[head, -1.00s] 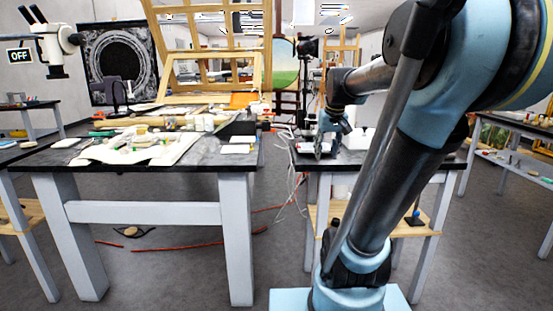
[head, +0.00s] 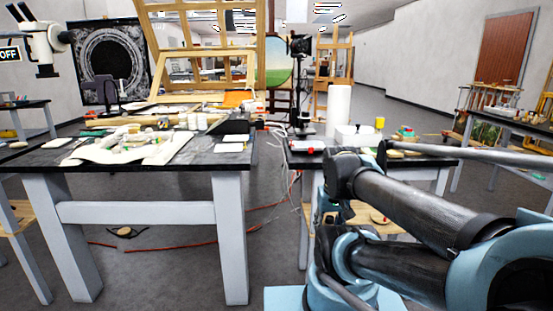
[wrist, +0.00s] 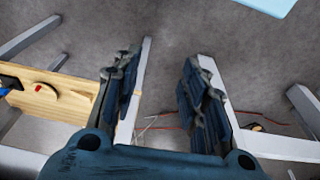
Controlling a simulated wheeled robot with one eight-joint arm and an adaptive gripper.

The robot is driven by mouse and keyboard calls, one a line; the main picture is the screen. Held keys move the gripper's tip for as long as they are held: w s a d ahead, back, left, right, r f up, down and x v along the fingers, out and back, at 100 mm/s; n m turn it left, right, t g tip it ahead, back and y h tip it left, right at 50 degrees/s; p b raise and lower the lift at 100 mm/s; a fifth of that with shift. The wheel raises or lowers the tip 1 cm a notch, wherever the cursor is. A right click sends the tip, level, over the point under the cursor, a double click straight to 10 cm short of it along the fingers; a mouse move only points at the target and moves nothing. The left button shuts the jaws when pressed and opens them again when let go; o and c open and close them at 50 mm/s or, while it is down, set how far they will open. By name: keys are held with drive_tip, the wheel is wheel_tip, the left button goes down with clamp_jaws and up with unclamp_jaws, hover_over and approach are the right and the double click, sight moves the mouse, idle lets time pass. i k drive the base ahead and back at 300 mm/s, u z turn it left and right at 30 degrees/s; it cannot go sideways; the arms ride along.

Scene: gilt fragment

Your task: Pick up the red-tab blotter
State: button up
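A small flat pale item with a red patch (head: 308,147) lies at the front left of the right-hand dark table in the head view. It may be the red-tab blotter, but it is too small to be sure. In the head view my folded arm is in front of the right-hand table, and I cannot make out the fingers there.
The left table (head: 130,185) holds a white cloth (head: 120,150), a white pad (head: 229,147) and several tools. A white roll (head: 339,108) and a yellow-topped bottle (head: 379,125) stand on the right table. Cables lie between the tables. A wooden shelf (wrist: 50,95) shows in the wrist view.

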sight(317, 144)
drive_tip(key=k, duration=1.1)
drive_tip(key=u, duration=0.35)
drive_tip(key=i, duration=1.5)
drive_tip(key=z, duration=0.35)
